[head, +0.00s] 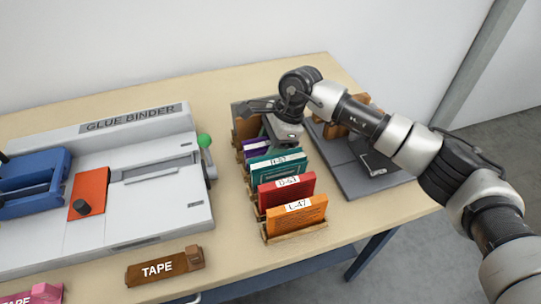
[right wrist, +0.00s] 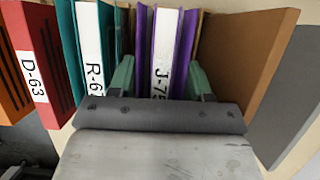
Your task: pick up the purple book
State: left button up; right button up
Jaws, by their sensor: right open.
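The purple book (head: 256,145) stands upright in a wooden rack at the back of the row, partly hidden by my right gripper (head: 275,138) in the head view. In the right wrist view the purple book (right wrist: 164,45) shows a white label reading J-7 and a partly hidden digit. My right gripper (right wrist: 160,78) is open, with one green fingertip on each side of the purple book's spine. I cannot tell whether the fingertips touch it. My left gripper is not in view.
Teal (head: 275,167), red (head: 286,190) and orange (head: 297,214) books stand in front of the purple one. A brown board (right wrist: 245,50) stands just right of it in the wrist view. The glue binder (head: 150,215) is at left, a brown tape block (head: 165,267) at the front.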

grip_shut()
dwell(0.4)
